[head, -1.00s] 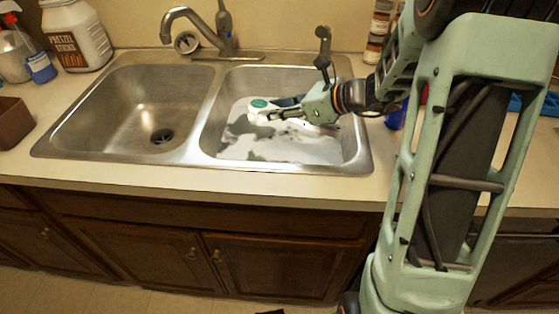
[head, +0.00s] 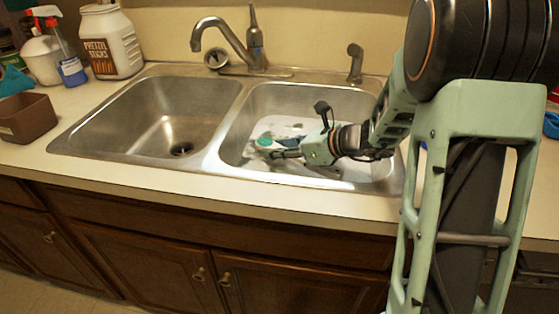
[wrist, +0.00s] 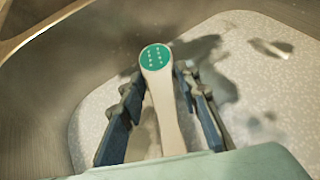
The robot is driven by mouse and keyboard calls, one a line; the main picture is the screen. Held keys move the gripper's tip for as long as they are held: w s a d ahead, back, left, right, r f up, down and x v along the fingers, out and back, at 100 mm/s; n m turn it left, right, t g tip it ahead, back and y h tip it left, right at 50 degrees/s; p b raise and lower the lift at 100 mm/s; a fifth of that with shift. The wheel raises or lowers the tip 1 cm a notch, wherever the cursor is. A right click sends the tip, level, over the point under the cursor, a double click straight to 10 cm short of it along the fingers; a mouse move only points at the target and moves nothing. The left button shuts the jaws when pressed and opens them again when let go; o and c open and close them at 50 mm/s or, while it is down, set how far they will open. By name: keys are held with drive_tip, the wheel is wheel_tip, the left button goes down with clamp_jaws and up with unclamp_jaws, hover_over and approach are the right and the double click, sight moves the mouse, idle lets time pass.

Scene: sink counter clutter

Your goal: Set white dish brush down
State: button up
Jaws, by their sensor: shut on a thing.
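The white dish brush (wrist: 162,95) has a long pale handle with a round green end. It lies between the two dark fingers of my gripper (wrist: 160,105) in the wrist view, and its lower part is hidden by my gripper's body. In the head view the brush's green end (head: 264,142) shows at the tips of my gripper (head: 280,153), inside the right sink basin (head: 232,150). My gripper is shut on the brush, low over the speckled light surface in that basin. I cannot tell whether the brush touches it.
The basin's steel wall (wrist: 40,90) stands close on the left in the wrist view. The left basin (head: 150,125) is empty. A faucet (head: 225,35) and a sprayer (head: 355,62) stand behind. A pretzel jar (head: 112,45), spray bottle (head: 68,62) and brown container (head: 27,117) stand left.

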drive_tip(key=shift+f+b, duration=0.95)
drive_tip(key=shift+f, duration=1.2)
drive_tip(key=o, duration=1.2)
drive_tip(key=shift+c, duration=0.2)
drive_tip(key=shift+r, duration=0.1)
drive_tip(key=shift+r+p, duration=0.65)
drive_tip(key=shift+p, duration=0.05)
drive_tip(key=p+v, duration=0.2)
drive_tip(key=v, duration=0.9)
drive_tip(key=shift+s+d+r, duration=0.2)
drive_tip(key=shift+s+d, duration=0.1)
drive_tip(key=shift+d, duration=0.05)
drive_tip(key=shift+a, duration=0.1)
